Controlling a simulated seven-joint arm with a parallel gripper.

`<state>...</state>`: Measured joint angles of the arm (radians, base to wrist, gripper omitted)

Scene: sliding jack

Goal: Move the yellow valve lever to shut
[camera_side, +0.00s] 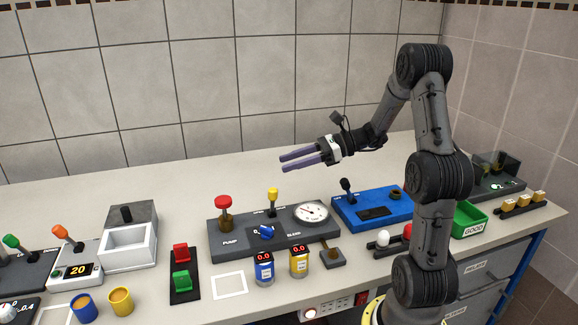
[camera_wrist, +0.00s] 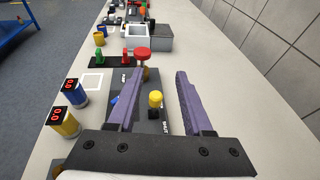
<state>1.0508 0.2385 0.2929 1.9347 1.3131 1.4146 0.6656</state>
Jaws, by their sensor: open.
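The yellow valve lever (camera_side: 272,199) stands near the back edge of a dark grey panel (camera_side: 290,241) in the side view, with small labels at its base. In the wrist view the yellow lever knob (camera_wrist: 155,99) shows between my fingers, lower down and beyond them. My gripper (camera_side: 283,162) is open and empty, in the air above the panel, with its purple fingers pointing left. The fingers also frame the wrist view (camera_wrist: 157,85). Nothing touches the lever.
A red pump knob (camera_side: 224,202) stands left of the lever, a blue knob (camera_side: 266,232) in front and a round gauge (camera_side: 311,212) right. Blue (camera_side: 264,269) and yellow (camera_side: 299,261) canisters with displays stand in front. The bench behind the panel is clear.

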